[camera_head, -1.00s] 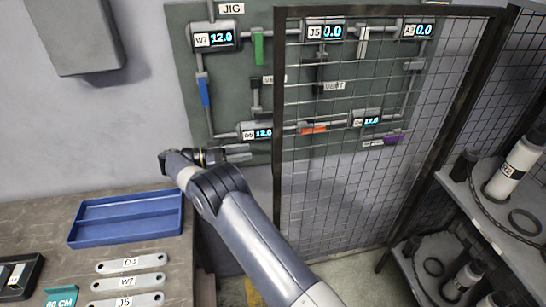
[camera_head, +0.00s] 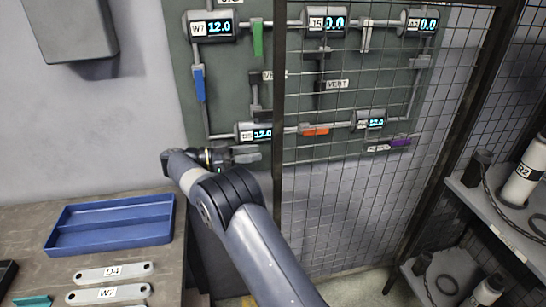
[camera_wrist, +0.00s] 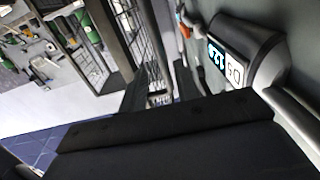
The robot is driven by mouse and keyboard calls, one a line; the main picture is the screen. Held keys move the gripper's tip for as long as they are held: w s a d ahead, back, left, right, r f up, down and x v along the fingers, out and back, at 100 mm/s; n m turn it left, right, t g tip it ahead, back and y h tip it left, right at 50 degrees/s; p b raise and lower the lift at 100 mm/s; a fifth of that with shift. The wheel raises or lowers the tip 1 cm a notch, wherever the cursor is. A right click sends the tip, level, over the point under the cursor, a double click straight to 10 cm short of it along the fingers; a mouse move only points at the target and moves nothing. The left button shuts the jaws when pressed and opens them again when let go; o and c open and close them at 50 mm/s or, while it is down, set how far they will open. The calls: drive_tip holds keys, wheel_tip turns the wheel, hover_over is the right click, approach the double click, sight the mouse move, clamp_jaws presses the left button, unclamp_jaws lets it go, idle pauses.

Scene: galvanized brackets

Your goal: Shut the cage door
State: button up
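The cage door (camera_head: 279,190) is a dark-framed wire mesh panel in the head view. It stands across the right part of the green wall board, with its left upright edge free of the wall. My gripper (camera_head: 252,154) is just left of that edge, pointing right towards it, with a small gap in the picture. Whether they touch in depth I cannot tell. In the wrist view my gripper (camera_wrist: 160,92) shows two dark fingers apart, with mesh visible between and beyond them. Nothing is held between them.
The board (camera_head: 240,95) with gauges and coloured valve levers is close behind my gripper. A blue tray (camera_head: 112,222) and labelled brackets (camera_head: 113,272) lie on the bench at left. A shelf (camera_head: 495,215) with cylinders is at right, beyond the mesh.

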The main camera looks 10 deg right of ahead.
sight(274, 149)
drive_tip(key=shift+w+d+r+p, duration=0.1)
drive_tip(key=shift+d+p, duration=0.35)
drive_tip(key=shift+d, duration=1.3)
drive_tip(key=shift+d+r+p, duration=0.1)
drive_tip(key=shift+d+p, duration=0.35)
drive_tip(key=shift+d, duration=1.25)
clamp_jaws()
